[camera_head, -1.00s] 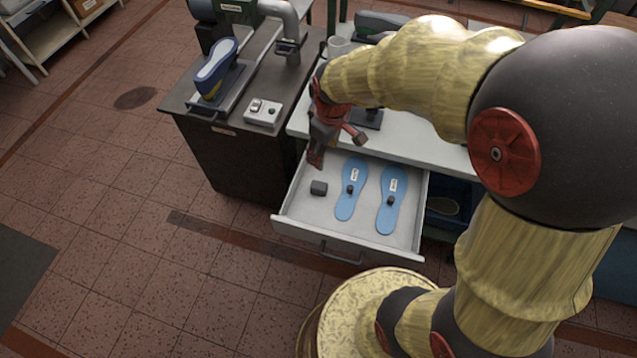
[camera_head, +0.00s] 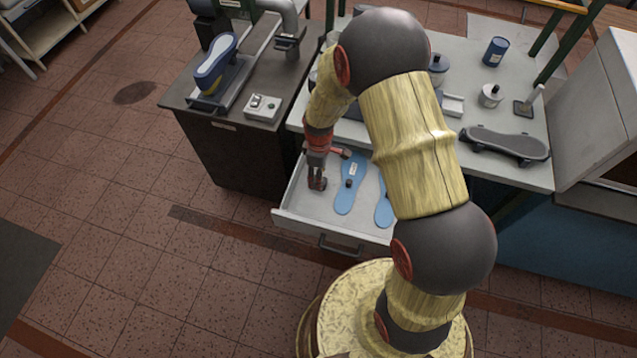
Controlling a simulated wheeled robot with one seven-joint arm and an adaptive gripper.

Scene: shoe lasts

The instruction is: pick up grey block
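My gripper (camera_head: 317,184) points down into the left part of the open drawer (camera_head: 310,221). Its fingers are at the spot where the small dark grey block lay in the earlier frame. The block is hidden or cannot be told apart from the dark fingers now. Whether the fingers are open or shut on it is too small to tell. A blue insole (camera_head: 345,200) with a small dark piece on it lies just right of my gripper. A second blue insole (camera_head: 383,210) is partly hidden by my arm.
The drawer's walls surround the gripper, with the white worktop (camera_head: 297,122) behind. A dark cabinet (camera_head: 235,160) stands to the left, bearing a control box (camera_head: 262,107) and a shoe form (camera_head: 216,62). A dark skateboard-like object (camera_head: 506,144) lies at right on the worktop.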

